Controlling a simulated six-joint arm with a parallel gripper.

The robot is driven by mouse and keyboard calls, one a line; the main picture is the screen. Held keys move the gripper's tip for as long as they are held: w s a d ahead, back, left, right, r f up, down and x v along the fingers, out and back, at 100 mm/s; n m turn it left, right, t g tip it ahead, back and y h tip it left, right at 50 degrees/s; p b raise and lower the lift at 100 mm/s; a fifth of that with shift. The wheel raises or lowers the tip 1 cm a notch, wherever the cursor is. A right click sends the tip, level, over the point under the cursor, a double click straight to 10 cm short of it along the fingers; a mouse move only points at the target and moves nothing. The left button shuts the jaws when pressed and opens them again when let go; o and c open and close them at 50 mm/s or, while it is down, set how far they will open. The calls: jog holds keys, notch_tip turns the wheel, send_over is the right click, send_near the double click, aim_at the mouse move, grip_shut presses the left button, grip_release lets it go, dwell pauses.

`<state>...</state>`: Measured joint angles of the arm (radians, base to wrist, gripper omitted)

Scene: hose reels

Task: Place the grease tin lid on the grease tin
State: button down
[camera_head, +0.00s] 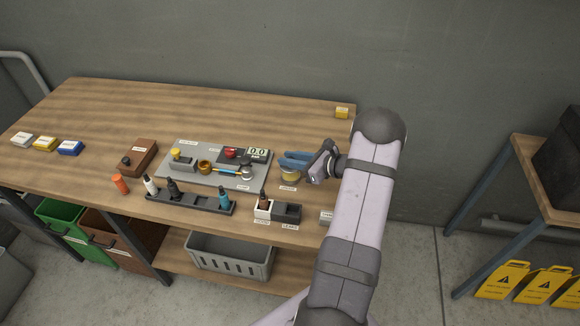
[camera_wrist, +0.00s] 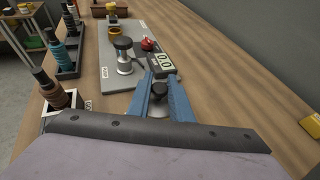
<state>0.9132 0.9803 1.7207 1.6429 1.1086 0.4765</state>
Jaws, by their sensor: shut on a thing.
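My gripper (camera_head: 290,160) has blue fingers and is low over the right part of the bench. In the wrist view my gripper (camera_wrist: 160,88) is shut on the dark knob of the grease tin lid (camera_wrist: 158,104), a grey disc partly hidden between the fingers. The grease tin (camera_head: 290,176), a short yellowish round tin, shows just below the fingers in the head view. The lid is over or very close to the tin; I cannot tell whether they touch. The tin is hidden in the wrist view.
Left of the gripper is a grey board (camera_head: 215,178) with a scale display (camera_head: 257,153), a red knob and small tools. A bottle rack (camera_head: 190,203) and a two-part block (camera_head: 287,212) stand in front. A yellow box (camera_head: 342,113) sits at the back right corner.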

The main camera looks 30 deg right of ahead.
jog(key=shift+f+p, duration=0.65)
jog(key=shift+f, duration=1.35)
jog(key=shift+f, duration=0.1)
jog(key=c, duration=1.6)
grip_release()
jog(key=b+v, duration=0.3)
jog(key=v, duration=0.9)
jog(key=shift+b, duration=0.4)
